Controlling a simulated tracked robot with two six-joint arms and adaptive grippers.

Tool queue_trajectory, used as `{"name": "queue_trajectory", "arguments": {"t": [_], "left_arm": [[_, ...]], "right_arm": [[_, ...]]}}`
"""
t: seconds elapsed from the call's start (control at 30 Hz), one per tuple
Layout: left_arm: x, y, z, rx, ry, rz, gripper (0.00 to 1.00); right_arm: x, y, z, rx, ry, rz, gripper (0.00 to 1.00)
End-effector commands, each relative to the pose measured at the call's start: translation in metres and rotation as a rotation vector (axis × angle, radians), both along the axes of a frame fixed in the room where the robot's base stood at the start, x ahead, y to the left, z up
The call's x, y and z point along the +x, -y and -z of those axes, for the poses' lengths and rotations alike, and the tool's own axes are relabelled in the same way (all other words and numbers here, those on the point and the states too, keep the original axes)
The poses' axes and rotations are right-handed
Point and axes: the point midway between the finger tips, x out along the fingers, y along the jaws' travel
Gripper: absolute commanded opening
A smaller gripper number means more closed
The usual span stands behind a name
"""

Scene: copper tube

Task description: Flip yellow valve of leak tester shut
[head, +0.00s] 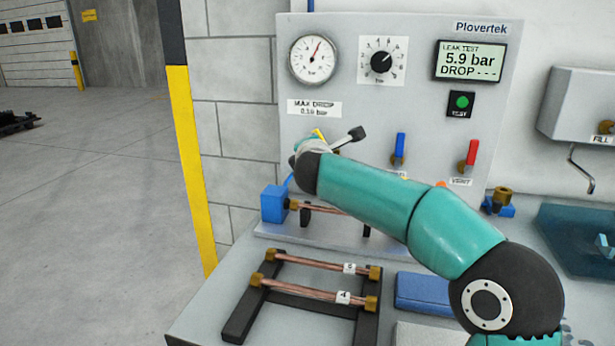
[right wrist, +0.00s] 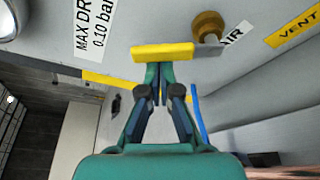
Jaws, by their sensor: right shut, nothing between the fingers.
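The leak tester panel (head: 340,110) stands upright behind the bench. In the right wrist view its yellow valve handle (right wrist: 162,55) lies across the picture just beyond my fingertips, with a brass fitting (right wrist: 208,27) near its right end. In the head view only a small yellow piece (head: 319,134) shows above my wrist; the rest of that valve is hidden by my arm. My right gripper (right wrist: 158,82) is shut and empty, its tips right at the handle's near edge. I cannot tell whether they touch. My left gripper is in neither view.
A blue-handled valve (head: 399,149) and a red-handled valve (head: 470,154) are on the panel to the right of my wrist. A blue block (head: 273,204) holds a copper tube's end below. A black rack (head: 310,307) with copper tubes stands in front. The display (head: 469,61) reads 5.9 bar.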

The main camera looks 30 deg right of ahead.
Motion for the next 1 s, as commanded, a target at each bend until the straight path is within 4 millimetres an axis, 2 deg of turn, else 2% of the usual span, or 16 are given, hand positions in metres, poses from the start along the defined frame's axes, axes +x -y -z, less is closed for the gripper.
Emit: {"name": "queue_trajectory", "arguments": {"t": [0.03,0.1,0.4,0.7,1.0], "left_arm": [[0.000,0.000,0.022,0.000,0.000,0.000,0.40],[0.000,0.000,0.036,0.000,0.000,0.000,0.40],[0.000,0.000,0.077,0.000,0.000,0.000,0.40],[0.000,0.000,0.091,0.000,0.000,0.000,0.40],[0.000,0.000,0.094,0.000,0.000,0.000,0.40]], "right_arm": [[-0.002,0.002,0.008,0.034,0.038,0.003,0.00],[-0.004,0.004,0.005,0.081,0.084,0.001,0.00],[-0.011,0.011,-0.007,0.264,0.264,0.001,0.00],[-0.016,0.016,-0.015,0.319,0.318,0.000,0.00],[-0.018,0.018,-0.017,0.316,0.315,0.001,0.00]]}}
